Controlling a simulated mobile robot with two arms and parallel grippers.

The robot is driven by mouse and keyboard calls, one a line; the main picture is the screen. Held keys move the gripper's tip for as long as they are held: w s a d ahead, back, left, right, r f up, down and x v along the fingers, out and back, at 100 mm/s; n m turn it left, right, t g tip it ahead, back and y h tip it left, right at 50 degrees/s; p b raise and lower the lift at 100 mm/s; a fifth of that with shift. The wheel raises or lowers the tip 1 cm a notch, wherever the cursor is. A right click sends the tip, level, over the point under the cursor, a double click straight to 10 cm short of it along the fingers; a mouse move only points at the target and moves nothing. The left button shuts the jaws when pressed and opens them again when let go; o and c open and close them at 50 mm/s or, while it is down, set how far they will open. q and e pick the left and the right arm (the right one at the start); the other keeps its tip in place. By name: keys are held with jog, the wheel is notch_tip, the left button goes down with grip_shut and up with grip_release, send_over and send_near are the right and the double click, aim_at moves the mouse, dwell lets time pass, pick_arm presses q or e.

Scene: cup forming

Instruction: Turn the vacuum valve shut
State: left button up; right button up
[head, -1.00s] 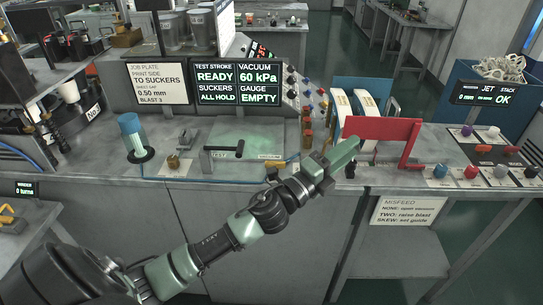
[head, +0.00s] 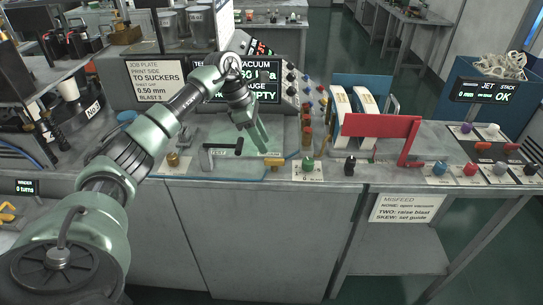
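The vacuum valve appears to be the small yellow handle (head: 274,162) on the front edge of the bench, beside a small label that is hard to read now. My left gripper (head: 260,146) hangs over the bench, pointing down, just behind and slightly left of the yellow handle. It looks apart from the handle. Its fingers overlap in this view, so their opening is unclear. The vacuum display (head: 262,72) is partly hidden behind my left arm. My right gripper is not in view.
A black-handled lever (head: 222,151) stands left of the gripper. A green blast knob (head: 307,164) and a black knob (head: 350,163) are to the right. A red bracket (head: 380,128) rises further right. The job plate sign (head: 157,82) stands at the back left.

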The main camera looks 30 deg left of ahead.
aim_at(273, 159)
pick_arm(q)
jog(key=p+x, duration=0.1)
jog(key=x, duration=0.4)
jog(key=shift+w+d+f+p, duration=0.1)
jog(key=shift+d+f+p, duration=0.05)
jog(key=shift+d+p, duration=0.15)
jog(key=shift+x, duration=0.75)
jog(key=shift+a, duration=0.1)
grip_shut()
